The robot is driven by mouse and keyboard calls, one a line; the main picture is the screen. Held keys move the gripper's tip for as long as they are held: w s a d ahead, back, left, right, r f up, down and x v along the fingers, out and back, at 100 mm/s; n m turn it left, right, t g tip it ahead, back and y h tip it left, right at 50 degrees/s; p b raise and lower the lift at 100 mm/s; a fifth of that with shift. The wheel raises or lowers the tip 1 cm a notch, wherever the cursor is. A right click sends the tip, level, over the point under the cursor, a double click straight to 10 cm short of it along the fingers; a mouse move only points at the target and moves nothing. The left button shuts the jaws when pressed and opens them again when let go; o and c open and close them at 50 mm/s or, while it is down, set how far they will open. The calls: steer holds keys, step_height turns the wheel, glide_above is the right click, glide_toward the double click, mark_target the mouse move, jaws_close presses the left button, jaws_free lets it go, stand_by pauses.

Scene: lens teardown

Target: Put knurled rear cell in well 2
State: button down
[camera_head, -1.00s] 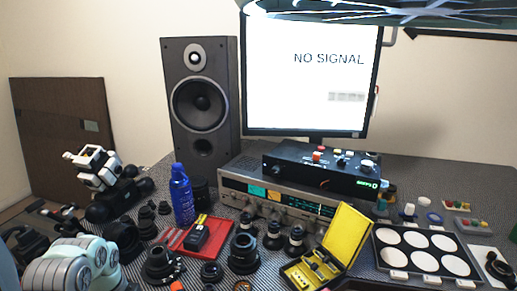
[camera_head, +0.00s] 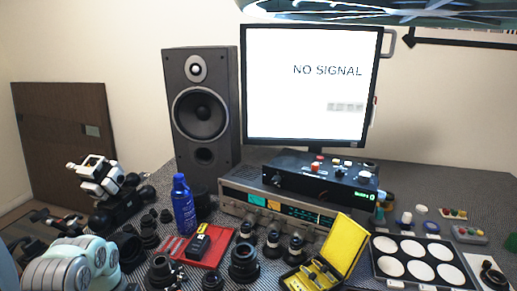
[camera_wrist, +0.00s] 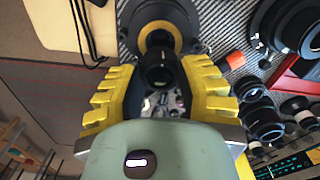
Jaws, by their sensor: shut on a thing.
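In the wrist view my gripper (camera_wrist: 160,82) has its two yellow fingers closed on a small dark cylinder (camera_wrist: 161,70), which looks like the knurled rear cell. Its knurling is too small to make out. Behind it is a larger dark round part with a brass-coloured ring (camera_wrist: 176,33); I cannot tell whether the two touch. In the head view the dark tray (camera_head: 456,246) with several white round wells stands at the right. Labels lie along its edge, but their numbers are unreadable, so I cannot tell which is well 2. My fingers are not in the head view.
Several black lens parts (camera_head: 243,262) crowd the front. A red tray (camera_head: 214,254), a blue spray can (camera_head: 183,204) and an open yellow case (camera_head: 345,243) stand between the left side and the well tray. The receiver (camera_head: 250,206) and monitor (camera_head: 311,85) are behind.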

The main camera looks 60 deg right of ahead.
steer(key=w+a+r+n+p, duration=0.2)
steer(key=w+r+n, duration=0.4)
steer(key=w, duration=0.4)
steer(key=w+a+r+n+p, duration=0.1)
steer(key=w+a+r+n, duration=0.3)
steer(key=r, duration=0.3)
steer(key=w+a+r+n+p, duration=0.2)
steer(key=w+a+r+n, duration=0.15)
steer(key=r+n, duration=0.35)
steer(key=w+a+r+n+p, duration=0.1)
steer(key=w+a+r+n, duration=0.2)
steer(key=w+r+n, duration=0.3)
step_height(320, 180, up, 47)
steer(key=s+a+n+p, duration=0.2)
steer(key=n+p, duration=0.3)
steer(key=p, duration=3.5)
steer(key=shift+s+f+n, duration=0.15)
steer(key=shift+s+n, duration=0.15)
steer(key=shift+s, duration=0.1)
steer(key=shift+f, duration=0.1)
